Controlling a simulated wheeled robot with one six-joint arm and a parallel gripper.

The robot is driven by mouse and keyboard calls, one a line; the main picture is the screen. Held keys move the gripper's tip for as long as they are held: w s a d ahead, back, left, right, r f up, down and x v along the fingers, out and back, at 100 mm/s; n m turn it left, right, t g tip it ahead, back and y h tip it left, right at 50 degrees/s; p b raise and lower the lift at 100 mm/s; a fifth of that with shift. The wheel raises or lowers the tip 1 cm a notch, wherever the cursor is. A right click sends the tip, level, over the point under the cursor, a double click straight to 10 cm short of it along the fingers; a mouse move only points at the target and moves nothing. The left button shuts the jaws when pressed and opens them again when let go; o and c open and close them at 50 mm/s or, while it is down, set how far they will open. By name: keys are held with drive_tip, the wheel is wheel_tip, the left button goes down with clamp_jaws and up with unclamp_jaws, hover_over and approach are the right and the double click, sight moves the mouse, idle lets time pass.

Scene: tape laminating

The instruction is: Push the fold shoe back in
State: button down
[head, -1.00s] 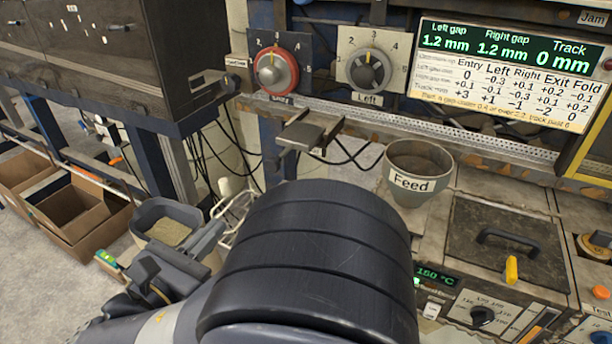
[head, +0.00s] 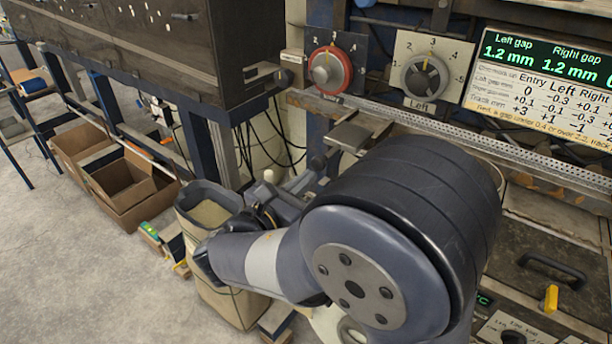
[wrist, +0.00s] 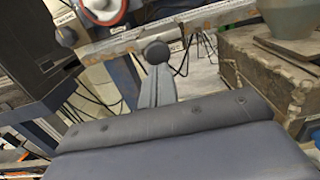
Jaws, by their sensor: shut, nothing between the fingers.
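A flat grey metal block (head: 358,130), which I take to be the fold shoe, sticks out in front of the perforated rail below the dials in the head view. My gripper (head: 318,164) is small there, just left of and below the block, partly hidden by my own arm. I cannot tell whether the tip touches the block.
A red dial (head: 329,70) and a grey dial (head: 425,77) sit above the rail (head: 450,140), beside the gap display (head: 545,80). A dark cabinet (head: 120,45) stands left. Cables hang below the rail. A bin (head: 208,215) and cardboard boxes (head: 122,185) stand on the floor.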

sight(339, 146)
drive_tip(key=shift+w+d, duration=0.2)
drive_tip(key=shift+w, duration=0.1)
drive_tip(key=x, duration=1.2)
drive_tip(key=shift+w+d+f, duration=0.1)
drive_tip(key=shift+f, duration=0.15)
drive_tip(key=shift+r, duration=0.1)
